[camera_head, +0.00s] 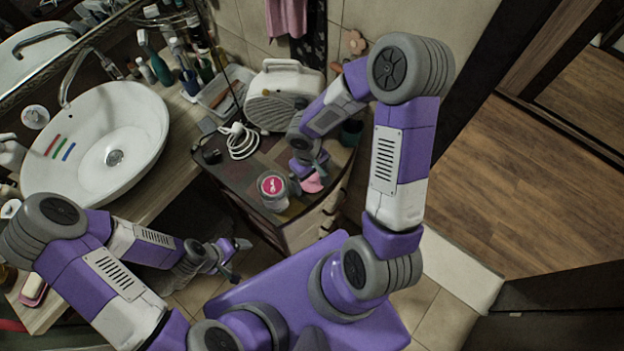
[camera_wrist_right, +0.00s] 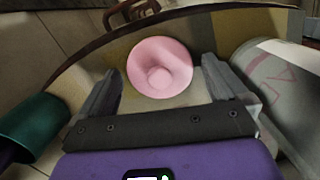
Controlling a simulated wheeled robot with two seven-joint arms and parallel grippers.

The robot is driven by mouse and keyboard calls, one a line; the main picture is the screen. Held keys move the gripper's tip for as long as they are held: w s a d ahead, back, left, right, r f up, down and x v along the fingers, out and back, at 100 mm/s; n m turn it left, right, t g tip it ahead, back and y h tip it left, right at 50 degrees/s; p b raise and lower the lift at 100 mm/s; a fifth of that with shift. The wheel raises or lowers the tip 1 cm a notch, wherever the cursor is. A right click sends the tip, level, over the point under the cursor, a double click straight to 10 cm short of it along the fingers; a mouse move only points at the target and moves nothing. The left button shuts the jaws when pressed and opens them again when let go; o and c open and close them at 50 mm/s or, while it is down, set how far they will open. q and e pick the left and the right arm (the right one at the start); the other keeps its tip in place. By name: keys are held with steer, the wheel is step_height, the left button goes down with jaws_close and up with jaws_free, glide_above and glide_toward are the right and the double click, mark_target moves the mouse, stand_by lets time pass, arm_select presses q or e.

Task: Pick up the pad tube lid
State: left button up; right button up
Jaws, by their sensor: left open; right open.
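The pad tube lid, a round pink disc with a raised centre (camera_wrist_right: 160,67), lies on the small cabinet top near its curved edge; part of it shows in the head view (camera_head: 313,184). My right gripper (camera_head: 308,170) is open, its two fingers on either side of the lid in the wrist view (camera_wrist_right: 159,72). I cannot tell whether they touch it. A pale tube (camera_wrist_right: 275,80), likely the pad tube, is right of the fingers; it stands left of the gripper in the head view (camera_head: 272,193). My left gripper (camera_head: 237,259) is open and empty, low beside the counter.
A dark green container (camera_wrist_right: 32,125) is close on the left in the wrist view. A white fan-heater-like box (camera_head: 284,95) and a coiled white cord (camera_head: 240,142) are behind on the cabinet. A white basin (camera_head: 95,145) is on the left counter. Wooden floor lies right.

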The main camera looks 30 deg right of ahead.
steer(key=shift+c, duration=0.3)
steer(key=c, duration=0.9)
